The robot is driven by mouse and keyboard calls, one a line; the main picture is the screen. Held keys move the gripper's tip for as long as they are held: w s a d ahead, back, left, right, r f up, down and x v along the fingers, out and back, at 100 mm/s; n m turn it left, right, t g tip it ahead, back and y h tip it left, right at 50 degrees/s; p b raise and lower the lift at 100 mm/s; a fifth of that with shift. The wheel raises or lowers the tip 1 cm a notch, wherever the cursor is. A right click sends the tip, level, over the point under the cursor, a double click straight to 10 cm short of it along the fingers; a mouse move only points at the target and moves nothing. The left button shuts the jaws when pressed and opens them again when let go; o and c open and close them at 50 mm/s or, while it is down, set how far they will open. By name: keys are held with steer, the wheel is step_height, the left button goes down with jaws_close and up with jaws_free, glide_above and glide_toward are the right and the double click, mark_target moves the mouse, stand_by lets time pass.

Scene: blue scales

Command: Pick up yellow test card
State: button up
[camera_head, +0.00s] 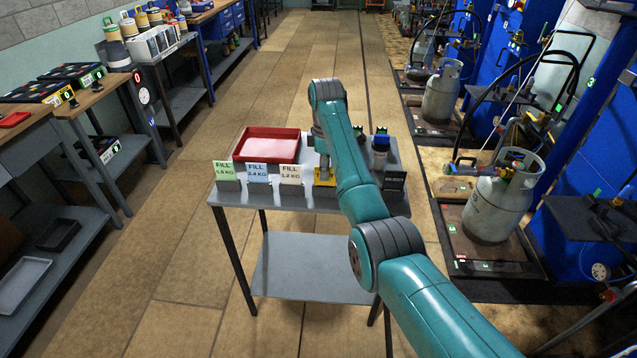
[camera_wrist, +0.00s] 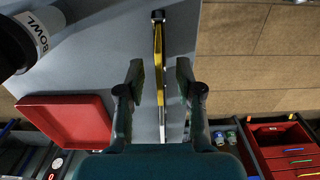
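The yellow test card (camera_head: 325,182) stands at the front edge of the small grey table, to the right of the white card. In the wrist view the card (camera_wrist: 159,45) shows edge-on as a thin yellow strip. My gripper (camera_head: 323,168) is above the card, pointing down, and hides its upper part. In the wrist view my gripper (camera_wrist: 160,78) is open, with one finger on each side of the card. Gaps show between the card and both fingers.
Green (camera_head: 224,172), blue (camera_head: 257,174) and white (camera_head: 291,175) fill cards stand left of it. A red tray (camera_head: 267,132) lies behind them. A dark labelled block (camera_head: 395,181) and a bottle (camera_head: 380,143) stand to the right. A dark object labelled BOWL (camera_wrist: 35,32) shows in the wrist view.

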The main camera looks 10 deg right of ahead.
steer(key=shift+d+f, duration=0.1)
steer(key=shift+f, duration=0.45)
jaws_close()
